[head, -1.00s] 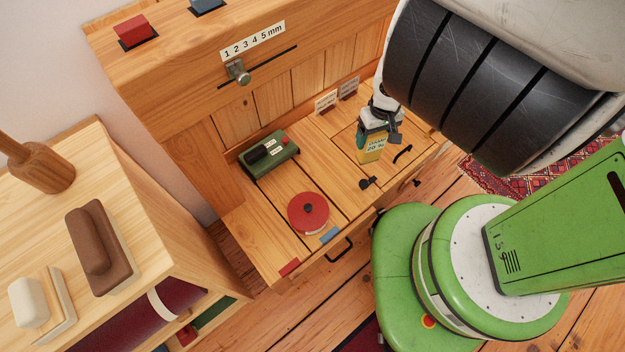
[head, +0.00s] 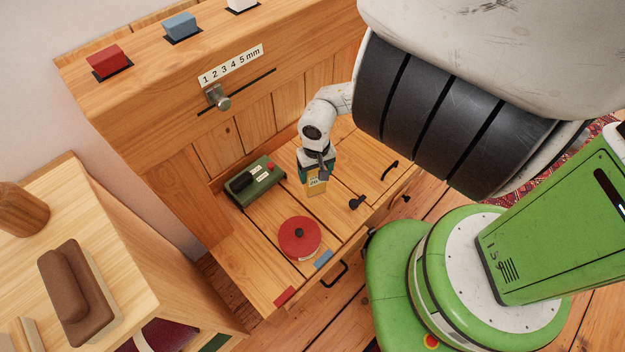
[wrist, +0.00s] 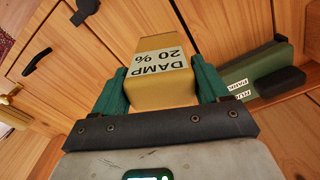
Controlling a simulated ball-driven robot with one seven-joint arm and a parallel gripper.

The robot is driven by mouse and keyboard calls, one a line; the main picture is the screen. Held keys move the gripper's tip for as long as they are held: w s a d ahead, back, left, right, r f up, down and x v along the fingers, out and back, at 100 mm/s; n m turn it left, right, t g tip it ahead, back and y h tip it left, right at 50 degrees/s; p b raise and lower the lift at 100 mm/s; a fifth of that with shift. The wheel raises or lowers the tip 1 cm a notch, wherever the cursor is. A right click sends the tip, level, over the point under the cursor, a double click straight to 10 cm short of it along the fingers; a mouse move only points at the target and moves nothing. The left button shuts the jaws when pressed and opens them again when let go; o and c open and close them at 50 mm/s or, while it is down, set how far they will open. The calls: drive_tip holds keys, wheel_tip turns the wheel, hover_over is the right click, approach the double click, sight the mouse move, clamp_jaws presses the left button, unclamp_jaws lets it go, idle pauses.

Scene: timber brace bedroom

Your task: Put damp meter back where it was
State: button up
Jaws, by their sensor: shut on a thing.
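The damp meter (wrist: 162,72) is a yellow block with a white label reading "DAMP 20 %" in the wrist view. My gripper (wrist: 160,88) is shut on it, a green finger on each side. In the head view my gripper (head: 317,172) points down with the meter (head: 316,186) over the wooden bench top (head: 262,212), between the green box and the black latch. Whether the meter's lower end touches the wood I cannot tell.
A green box (head: 255,183) with a black handle and labels lies left of the meter; it also shows in the wrist view (wrist: 262,75). A red disc (head: 299,238) sits nearer the front. A black latch (head: 357,202) is to the right. A side cabinet (head: 120,255) stands at left.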

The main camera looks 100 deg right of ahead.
drive_tip(key=shift+w+f, duration=0.4)
drive_tip(key=shift+f, duration=0.1)
drive_tip(key=shift+d+f+b, duration=0.1)
drive_tip(key=shift+f+b, duration=0.35)
drive_tip(key=shift+f, duration=1.1)
drive_tip(key=shift+f, duration=0.2)
drive_tip(key=o, duration=1.3)
drive_tip(key=shift+w+r, duration=0.1)
drive_tip(key=shift+r+p, duration=0.85)
drive_tip(key=shift+r, duration=3)
